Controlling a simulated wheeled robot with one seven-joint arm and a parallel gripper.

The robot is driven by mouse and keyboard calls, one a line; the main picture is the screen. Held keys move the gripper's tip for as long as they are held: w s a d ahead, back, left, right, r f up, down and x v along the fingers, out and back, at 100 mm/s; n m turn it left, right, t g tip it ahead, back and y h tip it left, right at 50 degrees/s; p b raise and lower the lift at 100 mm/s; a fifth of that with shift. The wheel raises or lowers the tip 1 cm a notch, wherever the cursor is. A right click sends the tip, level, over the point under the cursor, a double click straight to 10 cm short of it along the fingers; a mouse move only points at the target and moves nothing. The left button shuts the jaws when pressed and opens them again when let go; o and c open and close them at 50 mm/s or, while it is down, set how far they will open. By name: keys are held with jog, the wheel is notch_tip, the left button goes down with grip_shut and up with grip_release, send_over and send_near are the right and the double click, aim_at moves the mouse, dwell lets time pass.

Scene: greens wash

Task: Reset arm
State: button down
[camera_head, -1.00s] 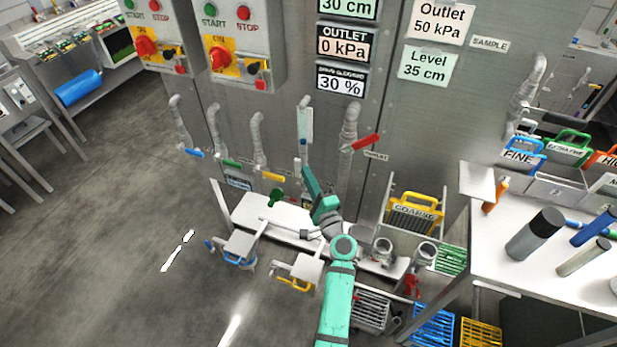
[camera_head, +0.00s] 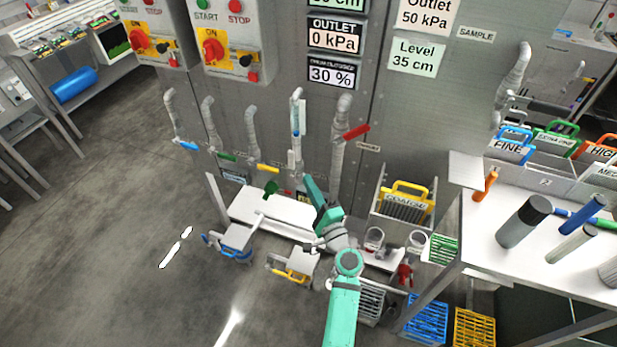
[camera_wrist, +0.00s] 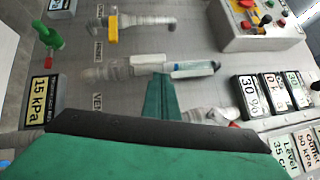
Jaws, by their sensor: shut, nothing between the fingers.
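My teal arm (camera_head: 342,315) reaches up from the bottom middle of the head view. My gripper (camera_head: 309,184) is at its far end, in front of the steel panel and below the row of pipes. It is empty, and its fingers are together. In the wrist view my gripper (camera_wrist: 161,88) shows as a narrow teal shape pointing toward a horizontal-looking pipe with a clear blue-tinted tube (camera_wrist: 192,68). The dark edge and teal body of my own wrist fill the bottom of that view. I cannot tell whether the fingertips touch the panel.
Pipes with blue (camera_head: 186,146), yellow (camera_head: 267,168) and red (camera_head: 356,132) handles hang on the panel. A yellow-handled coarse basket (camera_head: 405,192) stands right of my arm. A white table (camera_head: 480,235) with cylinders is at the right. Open floor (camera_head: 110,230) lies left.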

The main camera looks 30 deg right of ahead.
jog(key=s+a+f+n+g, duration=0.2)
jog(key=s+a+f+n, duration=0.3)
jog(key=s+a+f, duration=0.4)
jog(key=s+a+f+n+g, duration=0.35)
jog(key=s+a+f, duration=0.25)
jog(key=s+a, duration=0.5)
jog(key=s+a+r+n+y, duration=0.1)
jog(key=s+a+r+n, duration=0.4)
jog(key=s, duration=0.4)
jog(key=s+a+r+n+t+y, duration=0.1)
jog(key=s+a+r+n+y, duration=0.1)
jog(key=s+a+r+n, duration=0.4)
jog(key=s+a+n, duration=0.2)
jog(key=s+a, duration=0.1)
jog(key=shift+s+a+r, duration=0.15)
jog(key=shift+s+r, duration=0.1)
jog(key=shift+r, duration=0.05)
jog(key=shift+n, duration=0.25)
